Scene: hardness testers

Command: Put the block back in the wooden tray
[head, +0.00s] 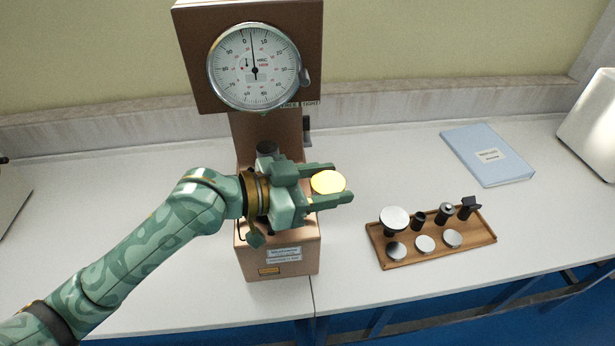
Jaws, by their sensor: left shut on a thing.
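My left gripper (335,187) is shut on a round, flat, brass-yellow block (327,182). The block sits between the two fingers, in front of and to the right of the hardness tester's column, above the bench. The wooden tray (398,263) lies on the bench to the right of the tester and lower right of the gripper. Several silvery discs and small dark fittings are in the tray. My right gripper is not in view.
The hardness tester (282,255), with a round dial (254,66), stands behind and under my left gripper. A blue folder (487,155) lies behind the tray. A white object (594,125) stands at the far right. The white bench between tester and tray is clear.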

